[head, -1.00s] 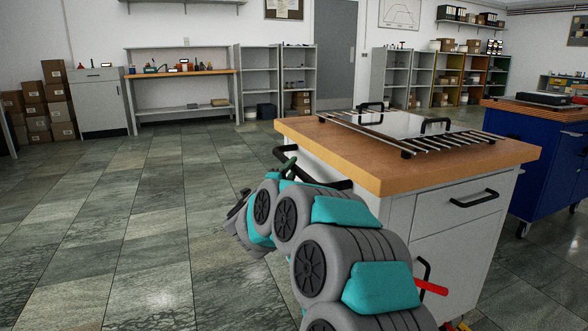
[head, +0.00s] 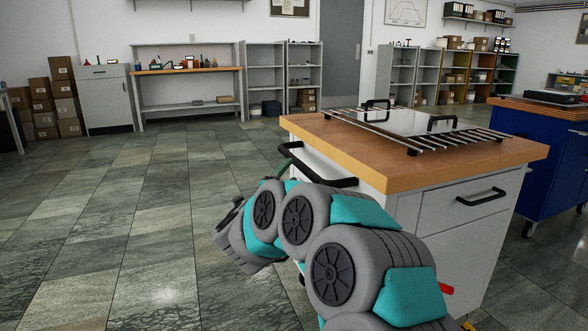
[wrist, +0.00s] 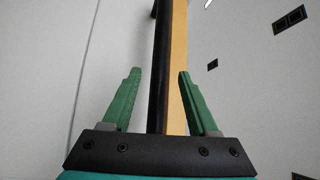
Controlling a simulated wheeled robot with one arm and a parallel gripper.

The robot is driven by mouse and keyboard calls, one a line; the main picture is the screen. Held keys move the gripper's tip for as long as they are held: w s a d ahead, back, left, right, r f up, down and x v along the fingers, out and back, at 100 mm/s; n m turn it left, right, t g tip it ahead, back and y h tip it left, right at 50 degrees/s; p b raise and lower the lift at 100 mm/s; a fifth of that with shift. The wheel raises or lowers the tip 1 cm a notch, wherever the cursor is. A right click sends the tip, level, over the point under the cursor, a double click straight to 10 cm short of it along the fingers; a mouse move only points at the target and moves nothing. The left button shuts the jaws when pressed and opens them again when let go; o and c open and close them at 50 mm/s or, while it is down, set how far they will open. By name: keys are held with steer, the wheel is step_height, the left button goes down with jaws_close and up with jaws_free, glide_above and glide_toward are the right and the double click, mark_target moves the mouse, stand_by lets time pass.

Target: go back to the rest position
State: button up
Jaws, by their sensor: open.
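My gripper (wrist: 159,73) is open, with its two green fingers apart and nothing clamped between them. In the wrist view a black bar handle (wrist: 160,50) runs through the gap between the fingers, beside the wooden top's edge (wrist: 177,40); how deep it lies is unclear. In the head view the handle (head: 322,174) is on the left face of the white cabinet (head: 405,200). My grey and teal arm bends towards this handle. Most of the gripper is hidden there behind my own wrist.
The cabinet's wooden top (head: 400,165) carries a metal rack (head: 470,135) and a plate with black handles (head: 400,122). A blue cabinet (head: 545,165) stands to the right. The tiled floor (head: 120,220) at left is clear. Shelves and cardboard boxes (head: 62,90) line the back wall.

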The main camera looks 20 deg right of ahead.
steer(key=shift+v, duration=1)
steer(key=shift+r, duration=0.1)
